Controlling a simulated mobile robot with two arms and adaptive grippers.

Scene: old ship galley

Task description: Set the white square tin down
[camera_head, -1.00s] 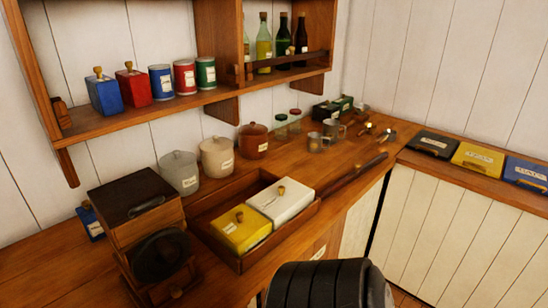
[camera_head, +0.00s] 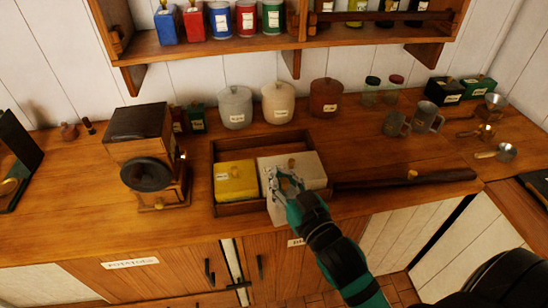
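The white square tin (camera_head: 309,172) with a small knob is at the right part of the wooden tray (camera_head: 234,209). It looks raised and slightly turned, and it covers part of the tray's front wall. My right gripper (camera_head: 284,184) comes from the lower right, with its fingers at the tin's near top side. It seems shut on the tin; the exact finger contact is hard to see. The yellow square tin (camera_head: 235,186) sits in the tray's left part. My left gripper is not in view.
A wooden coffee grinder (camera_head: 141,150) stands left of the tray. Lidded jars (camera_head: 235,108) line the back. A dark rod (camera_head: 400,183) lies right of the tray; metal mugs (camera_head: 427,117) stand behind it. The shelf (camera_head: 220,45) is above.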

